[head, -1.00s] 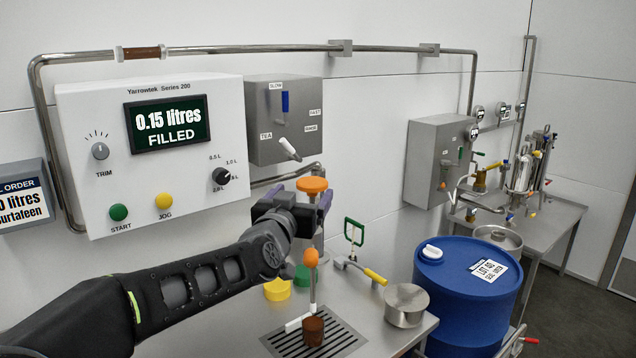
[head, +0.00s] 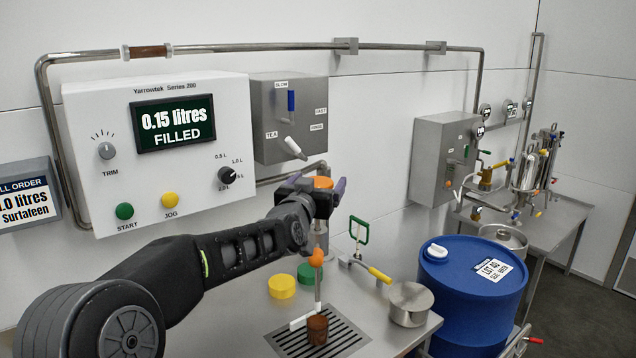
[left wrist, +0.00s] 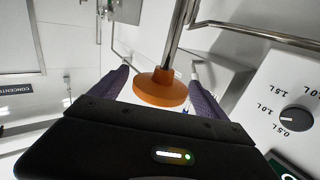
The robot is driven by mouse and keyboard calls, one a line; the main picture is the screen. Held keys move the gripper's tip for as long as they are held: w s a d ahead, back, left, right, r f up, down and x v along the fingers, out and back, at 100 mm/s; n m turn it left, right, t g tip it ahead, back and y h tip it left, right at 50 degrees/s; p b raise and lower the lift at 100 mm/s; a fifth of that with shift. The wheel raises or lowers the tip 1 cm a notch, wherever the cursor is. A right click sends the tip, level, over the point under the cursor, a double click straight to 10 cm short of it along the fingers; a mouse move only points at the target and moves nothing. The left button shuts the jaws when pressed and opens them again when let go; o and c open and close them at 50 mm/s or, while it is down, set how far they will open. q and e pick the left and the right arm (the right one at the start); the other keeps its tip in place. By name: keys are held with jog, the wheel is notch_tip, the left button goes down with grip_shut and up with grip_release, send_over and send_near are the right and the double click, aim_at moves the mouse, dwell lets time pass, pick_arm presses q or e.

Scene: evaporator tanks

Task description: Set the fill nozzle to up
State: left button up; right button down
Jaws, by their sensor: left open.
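An orange knob (head: 323,183) tops an upright steel stem, in front of the wall boxes. I take this to be the fill nozzle's handle. My left gripper (head: 320,193) is open at the knob, which is partly hidden behind it in the head view. In the left wrist view the orange knob (left wrist: 160,88) on its metal rod shows between the two open fingers, with gaps at both sides. Lower down, an orange ball (head: 316,257) sits on a thin rod above a brown container (head: 318,329). My right gripper is out of view.
A white control box (head: 165,185) reads 0.15 litres filled. A grey box (head: 288,120) with a blue lever is beside it. Yellow (head: 282,287) and green (head: 310,275) caps, a steel pot (head: 409,304) and a drain grate (head: 345,343) are on the bench. A blue drum (head: 470,290) stands right.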

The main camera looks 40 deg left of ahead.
pick_arm(q)
jog(key=shift+c, duration=0.5)
grip_shut()
dwell(0.4)
